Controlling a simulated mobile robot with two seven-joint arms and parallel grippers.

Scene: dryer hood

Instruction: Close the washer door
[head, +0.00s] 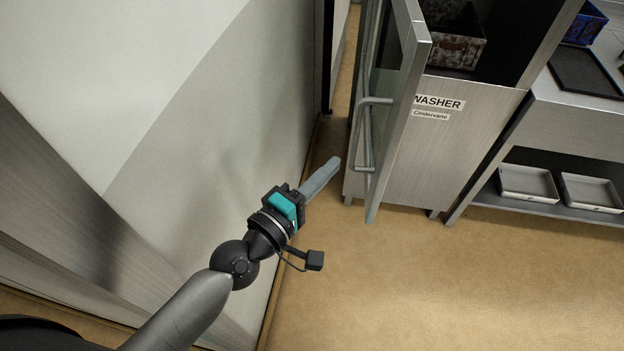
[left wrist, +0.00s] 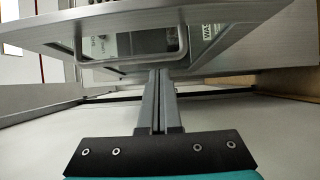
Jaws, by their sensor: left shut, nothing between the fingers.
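The washer (head: 455,150) is a steel cabinet with a "WASHER" label, at the upper right of the head view. Its door (head: 397,115) is a glass panel in a metal frame, standing open toward me with a bar handle (head: 368,140) on its left face. The door (left wrist: 200,45) and handle (left wrist: 183,42) also show across the top of the left wrist view. My left gripper (head: 334,163) is shut and empty, just left of the handle's lower end, apparently apart from it. In the left wrist view its fingers (left wrist: 160,80) point toward the door. My right gripper is out of view.
A patterned bin (head: 455,48) sits inside the washer opening. A counter (head: 575,115) on the right holds a dark tray (head: 583,75), with grey trays (head: 528,183) on the shelf below. A wall (head: 230,110) runs close on the left. The floor (head: 420,285) in front is clear.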

